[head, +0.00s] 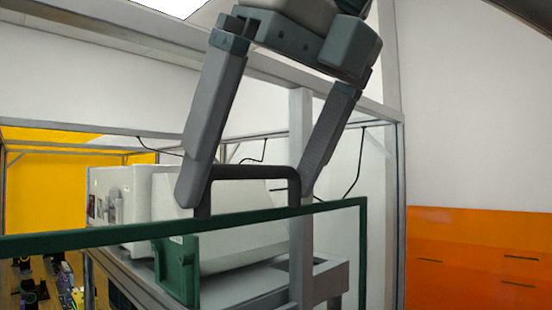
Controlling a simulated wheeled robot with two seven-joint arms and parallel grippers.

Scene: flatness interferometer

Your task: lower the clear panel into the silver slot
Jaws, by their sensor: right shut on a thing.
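The clear panel (333,210) is see-through with a dark green edge. Its top edge runs across the lower left of the head view, rising slightly to the right, and its right edge drops out of the bottom of the picture. A dark U-shaped handle (255,172) stands on the top edge. My right gripper (248,199) reaches down from above, its two grey fingers closed on opposite sides of this handle. The panel's lower part is out of view. I cannot make out the silver slot for certain. My left gripper is not in view.
Behind the panel, a white instrument (120,190) sits on a grey bench (262,284). A green bracket (177,272) shows below the panel's top edge. A silver frame post (301,130) stands close behind my right finger. An orange panel (480,260) is at the right.

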